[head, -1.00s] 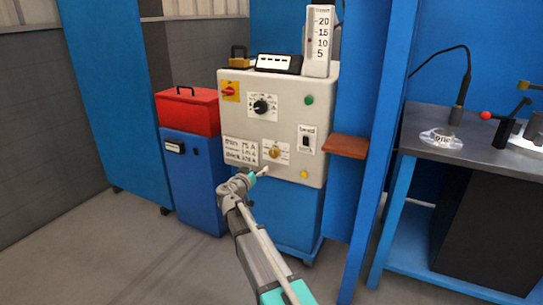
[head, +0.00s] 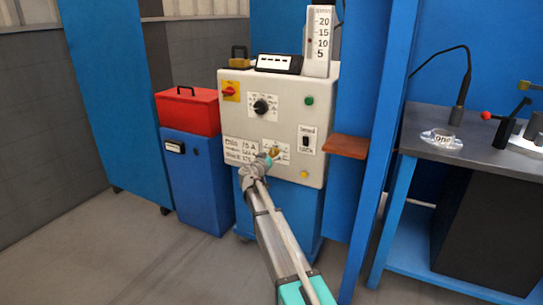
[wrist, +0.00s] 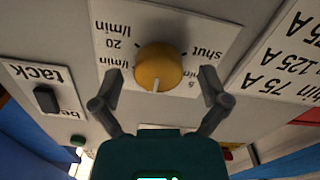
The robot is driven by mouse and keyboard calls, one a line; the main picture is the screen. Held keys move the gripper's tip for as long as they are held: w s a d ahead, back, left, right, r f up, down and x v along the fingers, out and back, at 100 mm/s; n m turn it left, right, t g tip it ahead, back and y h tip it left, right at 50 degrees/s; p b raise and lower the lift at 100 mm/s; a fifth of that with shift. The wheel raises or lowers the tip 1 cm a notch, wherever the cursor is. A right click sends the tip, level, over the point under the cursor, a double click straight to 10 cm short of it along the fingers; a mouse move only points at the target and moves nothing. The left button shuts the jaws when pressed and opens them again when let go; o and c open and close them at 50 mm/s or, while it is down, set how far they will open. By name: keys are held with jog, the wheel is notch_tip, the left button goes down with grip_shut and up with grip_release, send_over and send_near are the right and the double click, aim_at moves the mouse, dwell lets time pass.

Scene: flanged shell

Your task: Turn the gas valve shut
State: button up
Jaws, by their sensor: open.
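The gas valve is a yellow round knob (wrist: 158,66) with a pale pointer line, on a white label plate with "shut" and "l/min" marks. In the wrist view the label appears upside down, and the pointer line faces the bottom of the picture, away from the word "shut". In the head view the knob (head: 275,152) is on the lower front of the grey panel, partly covered by my arm's end. My gripper (wrist: 160,98) is open, with one finger on each side of the knob. Gaps show between the fingers and the knob; depth to it is hard to judge.
The grey panel (head: 230,115) also carries a black dial (head: 264,106), a red switch (head: 229,91), and a black rocker switch (wrist: 46,98) beside the valve label. A brown shelf (head: 346,146) juts out at the right. Floor in front is clear.

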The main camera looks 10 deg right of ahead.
jog(key=shift+w+d, duration=0.35)
jog(key=shift+w, duration=0.05)
jog(key=shift+c, duration=0.2)
jog(key=c, duration=1.1)
jog(key=shift+a, duration=0.25)
jog(key=shift+d, duration=0.1)
